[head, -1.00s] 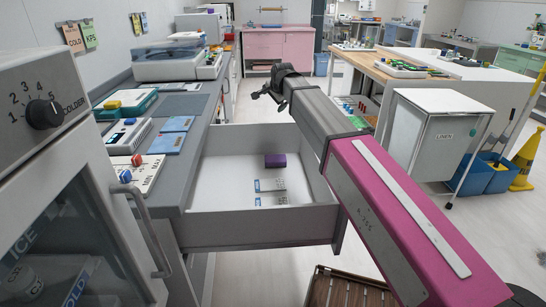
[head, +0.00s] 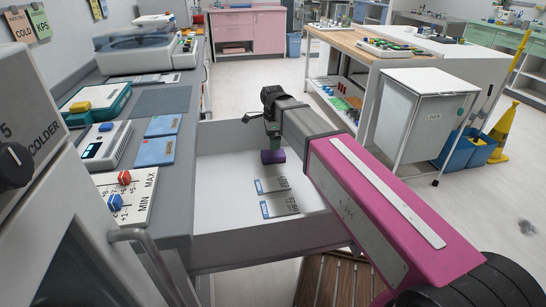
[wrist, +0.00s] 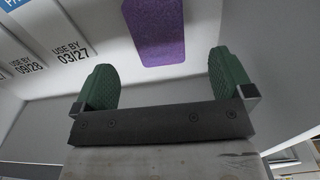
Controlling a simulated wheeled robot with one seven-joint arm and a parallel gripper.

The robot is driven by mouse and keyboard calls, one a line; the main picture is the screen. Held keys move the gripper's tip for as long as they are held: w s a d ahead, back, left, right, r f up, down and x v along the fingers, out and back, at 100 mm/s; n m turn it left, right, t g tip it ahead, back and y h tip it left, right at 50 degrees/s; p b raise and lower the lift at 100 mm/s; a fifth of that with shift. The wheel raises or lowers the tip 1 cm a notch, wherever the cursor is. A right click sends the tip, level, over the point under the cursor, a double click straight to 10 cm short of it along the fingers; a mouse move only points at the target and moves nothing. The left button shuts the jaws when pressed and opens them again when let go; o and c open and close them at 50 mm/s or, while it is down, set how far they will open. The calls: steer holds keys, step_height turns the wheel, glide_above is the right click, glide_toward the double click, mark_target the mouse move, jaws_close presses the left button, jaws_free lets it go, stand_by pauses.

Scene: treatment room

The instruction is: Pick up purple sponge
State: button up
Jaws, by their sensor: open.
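The purple sponge (head: 273,156) is a small block lying on the white floor of the open drawer (head: 226,172), near its far end. My gripper (head: 271,130) hangs inside the drawer right over the sponge, pointing down. In the wrist view the sponge (wrist: 153,30) shows between and beyond the two green fingertips (wrist: 160,80). The fingers stand wide apart with nothing between them, and a gap shows on each side of the sponge. I cannot tell the exact height of the fingertips above it.
Drawer walls surround the gripper. The grey counter (head: 177,205) with devices and blue packs (head: 155,150) is at left. A white linen cart (head: 420,118) stands at right.

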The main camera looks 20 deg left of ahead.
mark_target(273, 153)
steer(key=shift+s+d+f, duration=0.1)
steer(key=shift+d+f, duration=0.05)
steer(key=shift+f, duration=3.6)
steer(key=c, duration=1)
